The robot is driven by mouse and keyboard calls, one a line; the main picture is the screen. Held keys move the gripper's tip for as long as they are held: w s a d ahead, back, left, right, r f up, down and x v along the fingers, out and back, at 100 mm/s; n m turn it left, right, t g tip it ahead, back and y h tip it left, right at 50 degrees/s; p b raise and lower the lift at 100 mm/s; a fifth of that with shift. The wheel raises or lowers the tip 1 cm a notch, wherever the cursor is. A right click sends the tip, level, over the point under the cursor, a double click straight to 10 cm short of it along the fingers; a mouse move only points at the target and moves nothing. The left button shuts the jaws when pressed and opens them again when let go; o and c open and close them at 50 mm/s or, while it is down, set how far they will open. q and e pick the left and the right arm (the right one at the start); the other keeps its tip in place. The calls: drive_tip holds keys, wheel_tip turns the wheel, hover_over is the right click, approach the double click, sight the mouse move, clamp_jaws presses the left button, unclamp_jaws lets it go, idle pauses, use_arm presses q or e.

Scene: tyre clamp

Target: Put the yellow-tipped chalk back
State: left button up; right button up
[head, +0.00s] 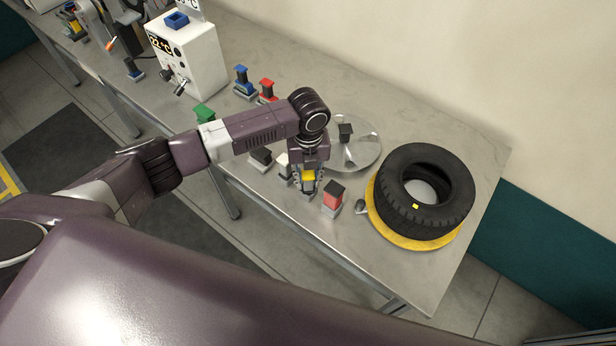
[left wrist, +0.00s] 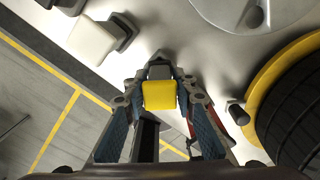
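The yellow-tipped chalk (head: 308,175) shows as a yellow block with grey parts, low over the front part of the bench or on it. In the left wrist view the yellow block (left wrist: 159,95) sits between the fingers, with a grey part just beyond it. My left gripper (head: 309,182) points down, its fingertips close against both sides of the block. It looks shut on it; the contact faces are partly hidden. Whether the chalk's underside rests on the bench cannot be told. My right gripper is in neither view.
A white block (head: 285,167) stands close left of the gripper, a red block (head: 333,196) close right. A black tyre (head: 425,190) with a small yellow mark lies on a yellow disc (head: 428,243). A clear round plate (head: 365,157) lies behind. The bench's front edge is near.

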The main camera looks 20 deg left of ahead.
use_arm(q)
drive_tip(key=shift+o, duration=1.4)
drive_tip(key=shift+r, duration=0.15)
wheel_tip(320, 180, up, 11)
drive_tip(key=shift+r+b, duration=0.2)
drive_tip(key=shift+b, duration=0.8)
drive_tip(key=shift+r, duration=0.6)
